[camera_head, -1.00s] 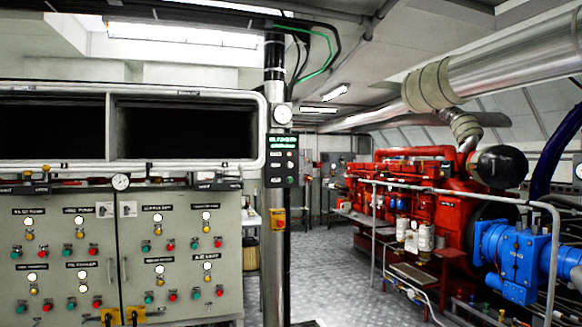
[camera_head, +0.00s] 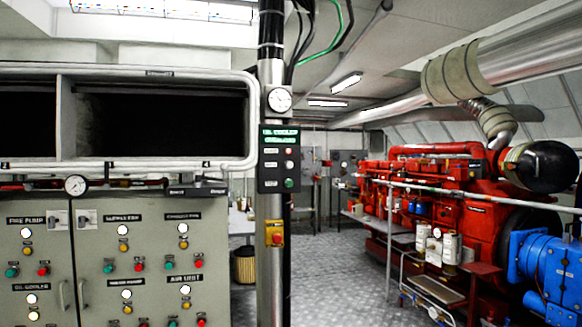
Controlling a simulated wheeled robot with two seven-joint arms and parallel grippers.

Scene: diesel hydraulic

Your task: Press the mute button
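A small dark control box (camera_head: 279,159) is fixed to the metal column in the middle of the head view. It has a lit green text display (camera_head: 280,136) at its top. Below the display, several small round buttons run down its right side, with a green one (camera_head: 289,183) at the bottom. Small labels sit left of the buttons but are too small to read, so I cannot tell which one is the mute button. Neither of my grippers is in view.
A grey cabinet (camera_head: 93,240) with coloured buttons stands at the left. A yellow box with a red button (camera_head: 274,233) is lower on the column (camera_head: 270,285). A red engine (camera_head: 450,205) and railing (camera_head: 470,192) fill the right. Patterned floor (camera_head: 325,270) is open between.

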